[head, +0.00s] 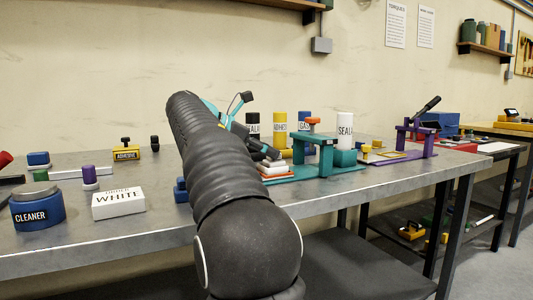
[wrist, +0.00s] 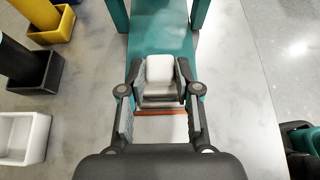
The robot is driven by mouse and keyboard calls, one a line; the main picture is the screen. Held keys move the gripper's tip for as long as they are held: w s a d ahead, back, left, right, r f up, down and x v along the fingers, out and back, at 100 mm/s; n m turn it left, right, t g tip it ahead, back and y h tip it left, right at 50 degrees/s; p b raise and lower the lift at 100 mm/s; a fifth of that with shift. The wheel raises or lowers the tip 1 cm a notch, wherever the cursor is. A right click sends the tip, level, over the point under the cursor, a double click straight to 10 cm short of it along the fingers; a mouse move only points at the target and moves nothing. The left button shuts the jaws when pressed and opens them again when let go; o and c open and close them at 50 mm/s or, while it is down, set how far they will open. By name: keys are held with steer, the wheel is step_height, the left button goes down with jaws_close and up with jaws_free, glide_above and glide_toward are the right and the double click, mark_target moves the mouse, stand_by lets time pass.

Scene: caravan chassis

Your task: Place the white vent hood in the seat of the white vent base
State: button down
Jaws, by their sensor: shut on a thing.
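My gripper (wrist: 160,105) is shut on a white block-like part, which I take to be the white vent hood (wrist: 160,70), between its two fingers. In the head view my gripper (head: 264,152) is low over the left end of the teal fixture. A white piece with an orange-red edge (head: 274,168) shows just under the fingers there. An orange-red strip (wrist: 162,112) also crosses below the held part in the wrist view. I cannot tell where hood and base meet, or whether they touch. The fingers and the hood hide most of the base and its seat.
The teal fixture (head: 335,178) has an upright clamp (head: 312,137) to the right of my gripper. Bottles stand behind, including a yellow one (head: 280,130) and a white one (head: 345,130).

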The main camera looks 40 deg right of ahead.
steer(key=shift+f, duration=0.2)
steer(key=c, duration=0.8)
jaws_free()
steer(key=shift+r, duration=0.15)
steer(key=p+v, duration=0.3)
steer(key=v, duration=0.9)
steer(key=shift+p, duration=0.4)
